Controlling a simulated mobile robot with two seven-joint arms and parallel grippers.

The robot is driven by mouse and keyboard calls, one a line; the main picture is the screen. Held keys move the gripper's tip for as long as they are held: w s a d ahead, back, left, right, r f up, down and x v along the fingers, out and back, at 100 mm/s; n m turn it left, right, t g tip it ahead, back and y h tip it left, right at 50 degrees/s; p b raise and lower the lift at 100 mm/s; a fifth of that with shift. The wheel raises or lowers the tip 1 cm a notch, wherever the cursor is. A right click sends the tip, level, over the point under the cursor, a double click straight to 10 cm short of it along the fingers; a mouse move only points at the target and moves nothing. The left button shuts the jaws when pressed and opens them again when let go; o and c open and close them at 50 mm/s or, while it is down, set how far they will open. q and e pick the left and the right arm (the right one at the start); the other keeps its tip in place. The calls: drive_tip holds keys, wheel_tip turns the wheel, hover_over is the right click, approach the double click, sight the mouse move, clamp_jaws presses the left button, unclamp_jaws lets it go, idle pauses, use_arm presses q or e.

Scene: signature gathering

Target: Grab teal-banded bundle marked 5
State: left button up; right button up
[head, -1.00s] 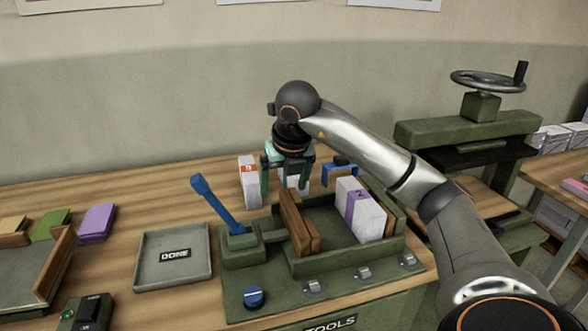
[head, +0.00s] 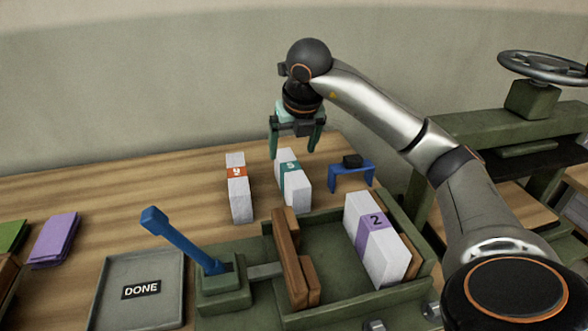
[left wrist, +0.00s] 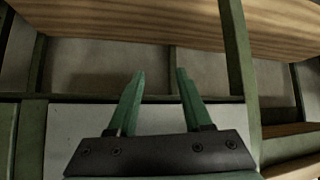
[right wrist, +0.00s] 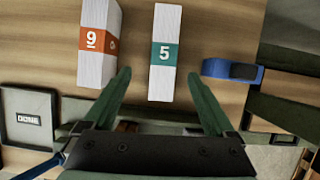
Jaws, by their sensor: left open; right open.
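The teal-banded bundle marked 5 (head: 293,182) is a white block of sheets standing on the wooden table behind the green tray. In the right wrist view the bundle (right wrist: 165,52) shows its teal band and number 5, ahead of and between my open fingers. My right gripper (head: 296,152) is open and empty, above the bundle and apart from it. In the right wrist view my right gripper (right wrist: 160,80) has nothing between its fingers. My left gripper (left wrist: 158,75) is open and empty in the left wrist view, over green framing and a wooden surface; it is outside the head view.
An orange-banded bundle marked 9 (right wrist: 97,40) stands just left of it. A blue stand (head: 352,174) is close on the right. The green tray (head: 335,250) holds a purple-banded bundle marked 2 (head: 376,238). A blue lever (head: 180,237) and DONE tray (head: 140,270) are front left.

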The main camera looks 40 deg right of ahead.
sight(289, 167)
drive_tip(key=shift+w+d+f, duration=0.1)
drive_tip(key=shift+w+d, duration=0.25)
drive_tip(key=shift+d, duration=0.05)
drive_tip(key=x, duration=0.6)
drive_tip(key=shift+f, duration=0.15)
drive_tip(key=shift+x, duration=2.95)
drive_tip(key=shift+s+d, duration=0.1)
drive_tip(key=shift+c, duration=0.2)
clamp_jaws()
